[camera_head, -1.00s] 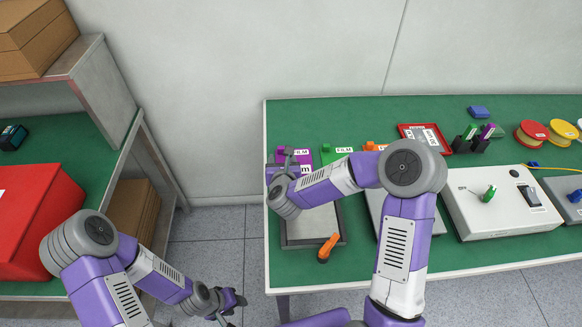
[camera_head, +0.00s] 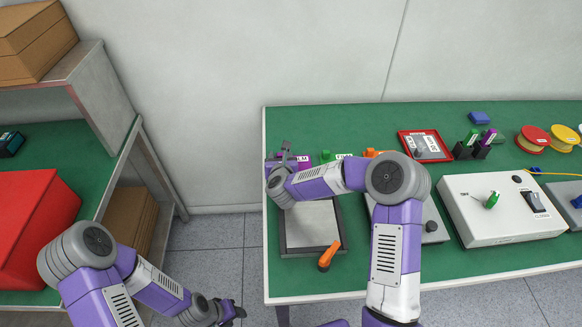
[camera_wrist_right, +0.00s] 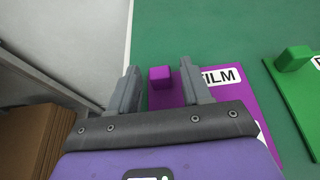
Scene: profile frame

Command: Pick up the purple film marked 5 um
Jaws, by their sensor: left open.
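The purple film (camera_wrist_right: 238,98) is a flat plate with a white FILM label and a small purple block (camera_wrist_right: 160,77) on it. In the head view its far corner (camera_head: 304,160) shows beside my right gripper, and my arm hides most of the rest. The 5 um marking is not readable. My right gripper (camera_wrist_right: 160,68) is open over the plate, with the purple block between its fingertips and a gap on each side. It also shows in the head view (camera_head: 286,148). My left gripper (camera_head: 237,312) is open and empty, low beside the table's left side.
A green film (camera_wrist_right: 303,85) lies just right of the purple one. A red tray (camera_head: 403,137) stands further right. A shelf with boxes is at left.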

